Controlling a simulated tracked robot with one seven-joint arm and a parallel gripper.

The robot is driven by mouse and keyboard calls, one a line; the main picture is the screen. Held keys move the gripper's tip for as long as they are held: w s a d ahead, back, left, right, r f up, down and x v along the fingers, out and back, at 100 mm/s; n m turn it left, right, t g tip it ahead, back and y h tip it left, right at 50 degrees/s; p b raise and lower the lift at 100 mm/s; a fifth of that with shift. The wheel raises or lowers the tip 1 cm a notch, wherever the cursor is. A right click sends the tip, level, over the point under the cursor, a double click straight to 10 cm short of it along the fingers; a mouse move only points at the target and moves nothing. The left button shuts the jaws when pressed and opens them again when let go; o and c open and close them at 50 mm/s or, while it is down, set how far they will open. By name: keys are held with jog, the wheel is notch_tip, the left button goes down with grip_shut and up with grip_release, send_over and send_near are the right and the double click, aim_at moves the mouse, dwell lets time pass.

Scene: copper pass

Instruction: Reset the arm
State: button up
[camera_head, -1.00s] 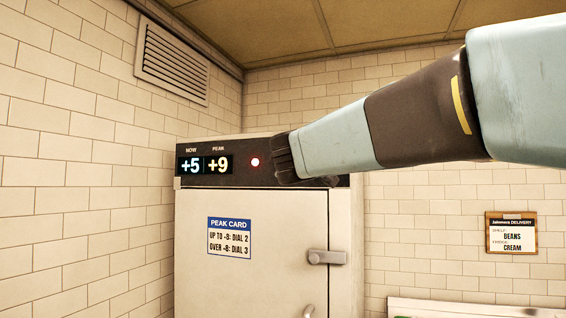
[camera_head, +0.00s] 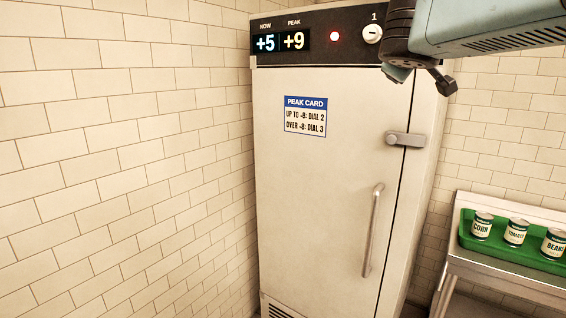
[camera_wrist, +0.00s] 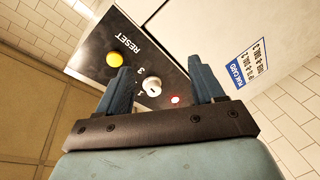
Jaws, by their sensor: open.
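My arm reaches in from the upper right in the head view. My gripper (camera_head: 420,82) is in front of the upper right of the fridge, its fingers apart. In the wrist view my gripper (camera_wrist: 162,85) is open and empty, facing the fridge's dark control panel (camera_wrist: 150,38). A white dial (camera_wrist: 152,86) shows between the fingers, with a yellow button (camera_wrist: 114,59) marked RESET beside it and a glowing red light (camera_wrist: 175,99). In the head view the dial (camera_head: 372,34) sits left of my gripper; the yellow button is hidden there.
The closed fridge (camera_head: 325,190) has a vertical handle (camera_head: 373,230), a latch (camera_head: 405,139) and a PEAK CARD (camera_head: 305,117). Its display (camera_head: 281,42) reads NOW +5, PEAK +9. A green tray (camera_head: 500,255) with cans stands on a metal table at right. A tiled wall fills the left.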

jog(key=s+d+f+m+g+y, duration=0.1)
jog(key=s+f+m+g, duration=0.15)
jog(key=s+f, duration=0.4)
jog(key=s+d+f+m+g, duration=0.2)
jog(key=s+f+g, duration=0.1)
jog(key=f, duration=0.6)
jog(key=s+a+f+m+g+y, duration=0.2)
jog(key=s+a+f+g+y, duration=0.2)
jog(key=s+f, duration=0.5)
jog(key=shift+s+a+f+y, duration=0.3)
jog(key=shift+a+f+y, duration=0.45)
jog(key=shift+f, duration=0.2)
jog(key=shift+m, duration=0.25)
jog(key=shift+c, duration=0.2)
